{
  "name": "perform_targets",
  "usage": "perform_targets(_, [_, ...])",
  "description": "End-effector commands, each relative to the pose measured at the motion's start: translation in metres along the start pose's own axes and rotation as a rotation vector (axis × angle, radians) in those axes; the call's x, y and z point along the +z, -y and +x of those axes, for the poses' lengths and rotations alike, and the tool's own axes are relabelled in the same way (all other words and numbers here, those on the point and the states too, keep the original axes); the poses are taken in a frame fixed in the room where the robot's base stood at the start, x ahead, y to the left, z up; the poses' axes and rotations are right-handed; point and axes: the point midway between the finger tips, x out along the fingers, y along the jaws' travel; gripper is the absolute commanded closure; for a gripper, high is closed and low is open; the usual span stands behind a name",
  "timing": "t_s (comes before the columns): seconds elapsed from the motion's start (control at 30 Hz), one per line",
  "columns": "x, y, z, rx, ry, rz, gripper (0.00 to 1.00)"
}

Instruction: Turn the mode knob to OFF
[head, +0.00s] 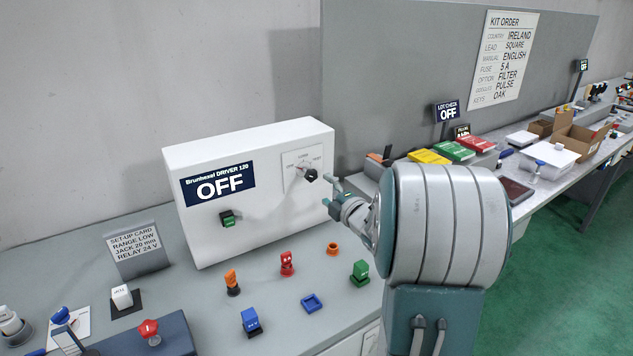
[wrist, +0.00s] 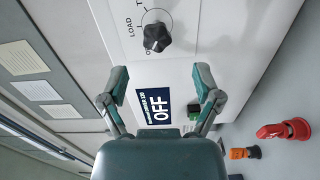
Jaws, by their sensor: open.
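The mode knob (head: 310,176) is a dark lobed knob on the right part of the white machine's front face (head: 270,235). In the wrist view the knob (wrist: 157,38) is near the top, with LOAD and partly hidden labels around it. I cannot tell surely which label it points to. The machine's display (head: 218,184) reads OFF, and it also shows in the wrist view (wrist: 160,110). My gripper (head: 328,191) is open and empty, just right of the knob in the head view. In the wrist view its fingertips (wrist: 166,88) are spread below the knob, apart from it.
A green switch (head: 228,218) sits on the machine's face. Small red (head: 287,263), orange (head: 232,282), blue (head: 251,320) and green (head: 360,271) pieces stand on the bench before it. A set-up card (head: 135,245) stands left. A side bench with boxes (head: 580,138) is at right.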

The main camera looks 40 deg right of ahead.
Motion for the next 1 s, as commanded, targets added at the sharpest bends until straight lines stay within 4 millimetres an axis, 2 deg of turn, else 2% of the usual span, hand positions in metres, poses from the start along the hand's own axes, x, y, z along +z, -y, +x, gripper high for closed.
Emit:
perform_targets(0.1, [0.001, 0.0, -0.023, 0.0, 0.003, 0.0, 0.18])
perform_targets(0.3, [0.0, 0.001, -0.04, -0.001, 0.0, -0.001, 0.18])
perform_targets(0.87, [-0.001, 0.001, -0.041, -0.002, 0.001, 0.002, 0.18])
perform_targets(1.0, [-0.013, -0.008, -0.037, -0.038, 0.041, 0.049, 0.18])
